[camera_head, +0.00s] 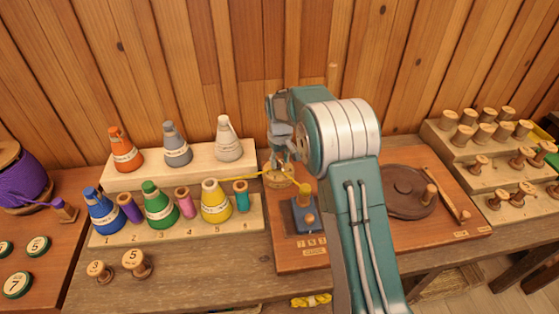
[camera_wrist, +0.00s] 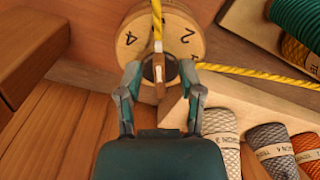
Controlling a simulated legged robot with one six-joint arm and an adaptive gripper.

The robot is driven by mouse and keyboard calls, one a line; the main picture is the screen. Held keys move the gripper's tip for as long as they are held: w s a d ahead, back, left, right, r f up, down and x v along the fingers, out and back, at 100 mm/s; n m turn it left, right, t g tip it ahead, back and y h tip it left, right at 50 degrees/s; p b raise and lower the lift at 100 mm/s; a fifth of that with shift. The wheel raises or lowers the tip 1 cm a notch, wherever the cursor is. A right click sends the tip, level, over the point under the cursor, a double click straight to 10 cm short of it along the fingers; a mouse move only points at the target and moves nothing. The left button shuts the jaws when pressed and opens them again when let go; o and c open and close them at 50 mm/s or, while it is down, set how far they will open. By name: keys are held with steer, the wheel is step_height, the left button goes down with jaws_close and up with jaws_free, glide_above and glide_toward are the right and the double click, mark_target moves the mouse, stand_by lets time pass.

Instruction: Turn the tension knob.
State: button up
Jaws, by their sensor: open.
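A round pale wooden piece marked with numbers, including 4 and 2, stands below my gripper; it shows in the wrist view (camera_wrist: 190,25) and in the head view (camera_head: 278,180). A yellow thread (camera_wrist: 157,22) crosses it to a small dark and brown upright part (camera_wrist: 159,75) at its middle. My gripper (camera_wrist: 160,82) is open, with one finger on each side of that upright part; I cannot tell whether they touch it. In the head view my gripper (camera_head: 283,158) is above the round piece. A blue block (camera_head: 304,216) with an orange-brown knob (camera_head: 309,217) stands in front. I cannot tell which is the tension knob.
A rack of coloured thread cones (camera_head: 159,205) stands to the left. A brown turntable (camera_head: 405,190) lies to the right, and a stepped rack of wooden spools (camera_head: 489,160) beyond it. A plank wall closes the back. My arm hides part of the board.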

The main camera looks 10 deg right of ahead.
mark_target(280, 162)
step_height(280, 162, up, 12)
stand_by(0.4)
steer(key=shift+f, duration=0.1)
steer(key=s+d+r+m+t, duration=0.1)
steer(key=s+d+r, duration=0.1)
steer(key=s+r, duration=0.5)
steer(key=s+d+r+m+t, duration=0.15)
steer(key=s+r, duration=0.35)
steer(key=s, duration=0.5)
steer(key=s+f+m+t, duration=0.1)
steer(key=s, duration=0.9)
steer(key=s+d+f+m+t, duration=0.1)
steer(key=s+f+t, duration=0.1)
steer(key=s, duration=0.7)
steer(key=shift+s+d+f, duration=0.15)
steer(key=shift+s+d, duration=0.1)
steer(key=shift+s, duration=0.1)
steer(key=shift+m, duration=0.25)
